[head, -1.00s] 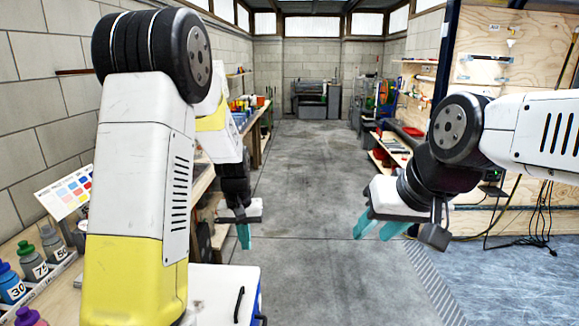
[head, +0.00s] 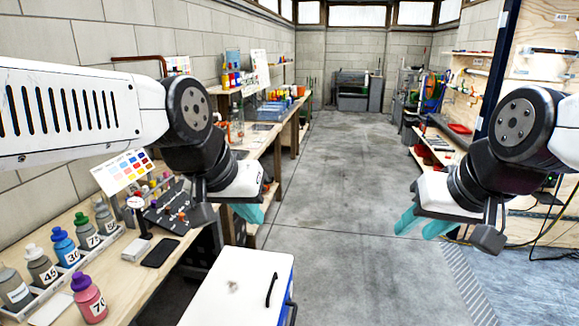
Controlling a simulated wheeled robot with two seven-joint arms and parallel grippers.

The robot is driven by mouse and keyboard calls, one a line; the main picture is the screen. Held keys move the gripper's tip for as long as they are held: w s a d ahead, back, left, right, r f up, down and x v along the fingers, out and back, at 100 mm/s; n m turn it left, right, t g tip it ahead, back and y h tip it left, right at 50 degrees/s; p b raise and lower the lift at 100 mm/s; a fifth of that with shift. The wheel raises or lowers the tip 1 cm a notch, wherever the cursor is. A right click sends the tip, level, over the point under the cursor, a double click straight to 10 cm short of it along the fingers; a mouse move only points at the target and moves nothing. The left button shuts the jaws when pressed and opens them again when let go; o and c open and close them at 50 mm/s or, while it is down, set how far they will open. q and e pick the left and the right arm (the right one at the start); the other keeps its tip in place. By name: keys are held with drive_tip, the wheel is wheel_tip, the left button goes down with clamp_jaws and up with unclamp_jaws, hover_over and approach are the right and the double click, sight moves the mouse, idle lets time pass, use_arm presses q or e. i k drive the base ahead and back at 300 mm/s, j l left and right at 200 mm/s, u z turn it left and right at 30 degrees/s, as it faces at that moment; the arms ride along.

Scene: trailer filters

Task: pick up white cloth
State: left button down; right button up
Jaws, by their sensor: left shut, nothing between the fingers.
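No white cloth can be made out for certain. A small pale crumpled shape (head: 232,285) lies on top of the white cabinet (head: 215,310) at the bottom centre, and it may be the cloth. My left gripper (head: 248,213) has teal fingers, is shut and empty, and hangs beyond the cabinet near the workbench edge. My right gripper (head: 424,226) is on the right above the floor, its teal fingers apart with nothing seen between them.
The workbench (head: 115,270) along the left wall holds numbered bottles (head: 70,248), a pink bottle (head: 88,298), a black phone-like slab (head: 160,252) and a colour chart (head: 124,171). The concrete floor (head: 335,190) down the middle is clear. Shelving (head: 440,150) stands on the right.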

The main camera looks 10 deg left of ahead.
sight(136, 248)
drive_tip(key=u, duration=1.65)
drive_tip(key=i+j+z, duration=0.6)
drive_tip(key=i, duration=0.05)
